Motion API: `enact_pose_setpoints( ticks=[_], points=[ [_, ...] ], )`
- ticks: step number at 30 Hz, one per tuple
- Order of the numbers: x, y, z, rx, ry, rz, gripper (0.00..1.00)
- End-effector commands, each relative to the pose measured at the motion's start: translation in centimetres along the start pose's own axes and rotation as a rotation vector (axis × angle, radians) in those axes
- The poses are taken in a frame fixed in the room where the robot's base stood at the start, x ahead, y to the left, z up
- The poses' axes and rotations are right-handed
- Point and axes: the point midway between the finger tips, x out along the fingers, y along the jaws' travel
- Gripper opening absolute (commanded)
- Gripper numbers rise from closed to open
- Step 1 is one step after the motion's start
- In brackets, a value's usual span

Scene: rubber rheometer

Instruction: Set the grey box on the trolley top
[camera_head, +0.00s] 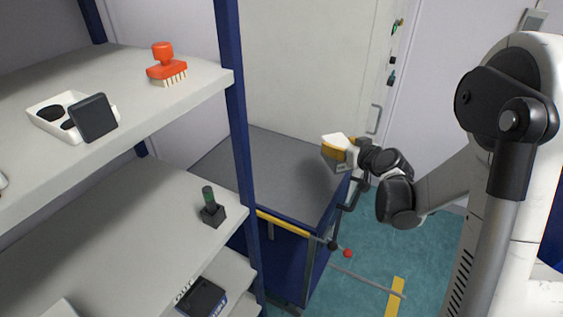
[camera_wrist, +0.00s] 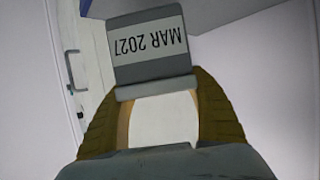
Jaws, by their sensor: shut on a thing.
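My gripper (camera_head: 338,148) is stretched out above the right part of the trolley top (camera_head: 270,160), a flat dark grey surface with a blue frame. In the wrist view, the tan-yellow fingers of my gripper (camera_wrist: 157,92) are shut on the grey box (camera_wrist: 150,18), which has a pale label reading "MAR 2027" upside down. The fingers hold the box near its lower edge in that view. In the head view the box is small and largely merged with the fingers, and its gap above the trolley is hard to judge.
The trolley top looks bare. A shelf unit (camera_head: 238,150) with a blue post stands at the left, holding a red brush (camera_head: 166,70), a white tray (camera_head: 45,118) and a green-topped black item (camera_head: 211,208). A pale cabinet (camera_head: 300,60) stands behind the trolley.

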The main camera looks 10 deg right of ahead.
Motion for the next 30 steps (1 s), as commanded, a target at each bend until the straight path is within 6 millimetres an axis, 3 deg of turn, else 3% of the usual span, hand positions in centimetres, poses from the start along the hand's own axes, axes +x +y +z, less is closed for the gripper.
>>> enact_pose_setpoints(
  ticks=[3,7,19,26,30],
  points=[
    [1.7,1.4,0.7,0.006,0.001,0.014,0.23],
    [3.2,1.3,1.3,0.008,0.0,0.019,0.23],
    [11.0,-4.8,3.9,0.007,0.002,0.018,0.23],
    [12.8,-6.2,4.3,0.008,0.001,0.021,0.23],
    [13.3,-6.2,5.5,0.009,0.001,0.021,0.23]
  ],
)
